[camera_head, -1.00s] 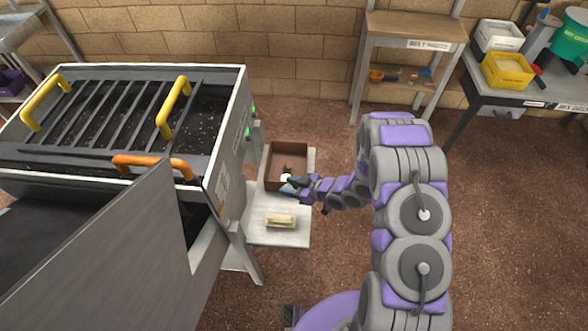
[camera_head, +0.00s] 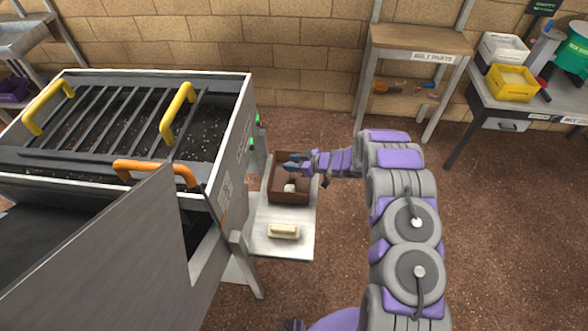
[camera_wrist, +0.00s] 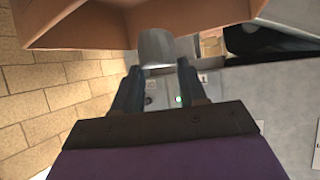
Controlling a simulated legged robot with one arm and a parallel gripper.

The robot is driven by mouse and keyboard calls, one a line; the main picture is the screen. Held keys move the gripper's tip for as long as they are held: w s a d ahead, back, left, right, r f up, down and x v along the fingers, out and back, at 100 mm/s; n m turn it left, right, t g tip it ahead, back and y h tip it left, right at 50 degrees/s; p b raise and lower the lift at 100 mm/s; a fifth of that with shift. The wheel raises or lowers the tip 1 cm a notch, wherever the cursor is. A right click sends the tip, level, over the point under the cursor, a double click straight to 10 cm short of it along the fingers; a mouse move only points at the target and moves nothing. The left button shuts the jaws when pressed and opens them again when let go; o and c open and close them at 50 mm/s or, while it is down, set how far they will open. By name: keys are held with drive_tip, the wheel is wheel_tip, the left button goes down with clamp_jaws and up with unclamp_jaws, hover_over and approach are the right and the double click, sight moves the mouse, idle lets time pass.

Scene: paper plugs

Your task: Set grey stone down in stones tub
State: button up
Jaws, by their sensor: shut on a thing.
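The grey stone (camera_head: 290,188) is a small pale lump that shows inside the outline of the brown tub (camera_head: 307,197). I take this open box on the side shelf to be the stones tub. My gripper (camera_head: 293,166) is over the tub, shut on the stone. In the wrist view the stone (camera_wrist: 157,47) shows at the tips of my gripper (camera_wrist: 158,72), close to the tub's brown wall (camera_wrist: 100,32). Whether the stone touches the tub floor cannot be told.
A pale block (camera_head: 284,231) lies on the grey shelf (camera_head: 265,245) in front of the tub. The machine with a barred grate (camera_head: 115,118) and yellow handles stands close on the left. A bench (camera_head: 418,40) and a table with white and yellow bins (camera_head: 511,83) stand at the back right.

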drive_tip(key=shift+a+f, duration=0.25)
drive_tip(key=shift+a, duration=0.1)
wheel_tip(320, 180, down, 3)
drive_tip(key=shift+f+b, duration=0.15)
drive_tip(key=shift+b, duration=0.55)
drive_tip(key=shift+d+r, duration=0.2)
drive_tip(key=shift+d, duration=0.4)
drive_tip(key=shift+a+f, duration=0.2)
drive_tip(key=shift+f, duration=0.05)
drive_tip(key=o, duration=1)
drive_tip(key=shift+a+f, duration=0.1)
drive_tip(key=shift+a, duration=0.3)
drive_tip(key=shift+o, duration=0.4)
drive_tip(key=shift+d, duration=0.45)
drive_tip(key=shift+r, duration=0.25)
drive_tip(key=p+v, duration=0.2)
drive_tip(key=v, duration=1)
drive_tip(key=shift+a+p, duration=0.15)
drive_tip(key=shift+p, duration=0.15)
drive_tip(key=shift+r, duration=0.15)
